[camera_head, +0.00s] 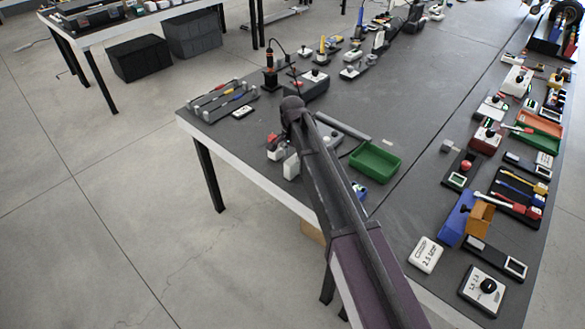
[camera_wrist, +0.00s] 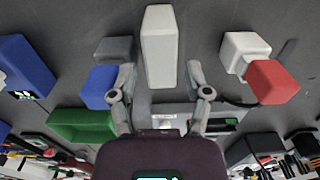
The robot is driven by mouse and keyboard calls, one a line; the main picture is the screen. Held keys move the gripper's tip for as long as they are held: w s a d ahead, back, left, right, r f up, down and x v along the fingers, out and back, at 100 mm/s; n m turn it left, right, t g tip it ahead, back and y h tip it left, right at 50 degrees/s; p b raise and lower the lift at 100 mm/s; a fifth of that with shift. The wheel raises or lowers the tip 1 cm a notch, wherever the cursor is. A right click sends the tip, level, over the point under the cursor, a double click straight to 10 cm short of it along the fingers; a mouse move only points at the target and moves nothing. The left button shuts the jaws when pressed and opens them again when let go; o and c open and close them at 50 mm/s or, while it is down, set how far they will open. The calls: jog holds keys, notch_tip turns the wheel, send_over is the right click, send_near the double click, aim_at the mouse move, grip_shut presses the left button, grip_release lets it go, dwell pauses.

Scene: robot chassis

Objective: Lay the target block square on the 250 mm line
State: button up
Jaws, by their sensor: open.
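A pale, elongated block (camera_wrist: 160,48) stands out at the top middle of the wrist view. It may be the target block, but no mark confirms this. My gripper (camera_wrist: 160,77) is open, with one finger on each side of the block's near end and visible gaps between. Whether the fingertips are level with the block is unclear. A pale block also shows beside my arm in the head view (camera_head: 291,166). A grey strip with a small white label (camera_wrist: 163,117) lies behind the fingers. No 250 mm line can be read.
A white-and-red object (camera_wrist: 271,82) is right of the gripper. A blue block (camera_wrist: 24,68) and a smaller blue one (camera_wrist: 98,88) lie left. A green tray (camera_head: 374,164) is right of my arm. The dark worktop (camera_head: 425,70) has clear space beyond the tray.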

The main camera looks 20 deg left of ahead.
aim_at(293, 159)
jog(key=shift+w+f+b, duration=0.2)
jog(key=shift+f+b, duration=2.4)
jog(key=shift+f, duration=0.05)
jog(key=shift+d, duration=0.1)
grip_shut()
